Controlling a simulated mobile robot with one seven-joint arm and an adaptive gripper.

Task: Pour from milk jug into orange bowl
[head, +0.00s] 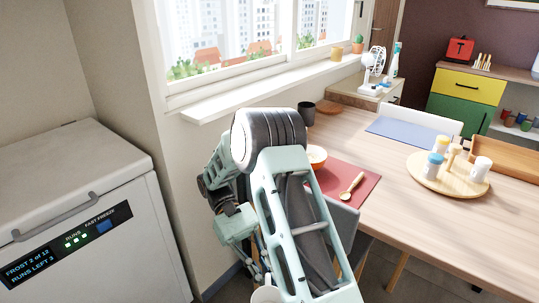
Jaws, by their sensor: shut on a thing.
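My arm folds down in the middle of the head view, and my gripper (260,272) is low near the bottom edge, mostly hidden by my arm. It is shut on a white, round-rimmed thing, which looks like the milk jug (266,295); most of it is cut off by the frame. The orange bowl (317,155) is on the table at the red mat's far-left corner, partly hidden behind my arm. Its inside looks pale. The jug is well apart from the bowl, lower and nearer to me.
The wooden table (430,225) carries a red mat (355,180) with a wooden spoon (351,187), a dark cup (306,112), a blue mat (400,133) and a round tray (448,182) of containers. A white freezer (80,190) stands left. A chair is partly hidden beside my arm.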

